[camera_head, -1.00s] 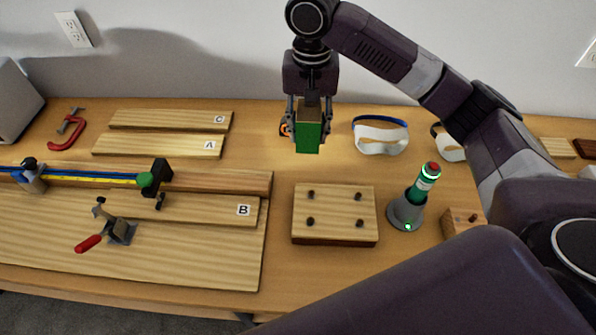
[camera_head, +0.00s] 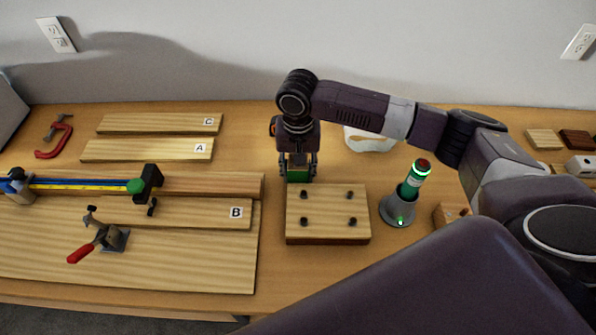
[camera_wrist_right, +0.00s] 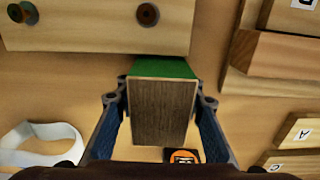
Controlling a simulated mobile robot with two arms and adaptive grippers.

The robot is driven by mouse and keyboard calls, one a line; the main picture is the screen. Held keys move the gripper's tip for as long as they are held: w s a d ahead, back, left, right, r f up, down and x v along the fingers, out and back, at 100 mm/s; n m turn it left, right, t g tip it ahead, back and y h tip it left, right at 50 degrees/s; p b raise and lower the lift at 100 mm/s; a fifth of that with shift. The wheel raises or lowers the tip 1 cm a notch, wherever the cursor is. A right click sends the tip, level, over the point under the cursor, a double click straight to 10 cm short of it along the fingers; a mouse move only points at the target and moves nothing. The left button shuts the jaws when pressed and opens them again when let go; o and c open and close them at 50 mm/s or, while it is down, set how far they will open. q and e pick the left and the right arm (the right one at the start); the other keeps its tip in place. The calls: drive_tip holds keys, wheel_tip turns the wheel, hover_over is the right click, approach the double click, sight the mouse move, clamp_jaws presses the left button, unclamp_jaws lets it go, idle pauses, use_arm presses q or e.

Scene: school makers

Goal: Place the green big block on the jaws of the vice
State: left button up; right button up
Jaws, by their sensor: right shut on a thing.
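The green big block (camera_head: 298,175) is in my right gripper (camera_head: 298,168), just behind the back edge of the pegged wooden block. In the right wrist view it shows a brown wood-grain end (camera_wrist_right: 162,108) and a strip of green, between the two fingers of my right gripper (camera_wrist_right: 163,115). The pegged wooden block (camera_head: 327,222) has several dark pegs on top and may be the vice; no jaw gap is clear. It also shows in the wrist view (camera_wrist_right: 95,38). Whether the green block touches it, I cannot tell. My left gripper is not in view.
A grey holder (camera_head: 398,207) with a green bottle (camera_head: 413,180) stands right of the pegged block. Boards (camera_head: 150,150), a bar clamp (camera_head: 80,185), a toggle clamp (camera_head: 107,235) and a red C-clamp (camera_head: 53,145) lie left. White goggles (camera_head: 368,141) lie behind my right arm.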

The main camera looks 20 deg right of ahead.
drive_tip(key=o, duration=1)
drive_tip(key=shift+f, duration=0.1)
drive_tip(key=shift+c, duration=0.2)
drive_tip(key=o, duration=0.3)
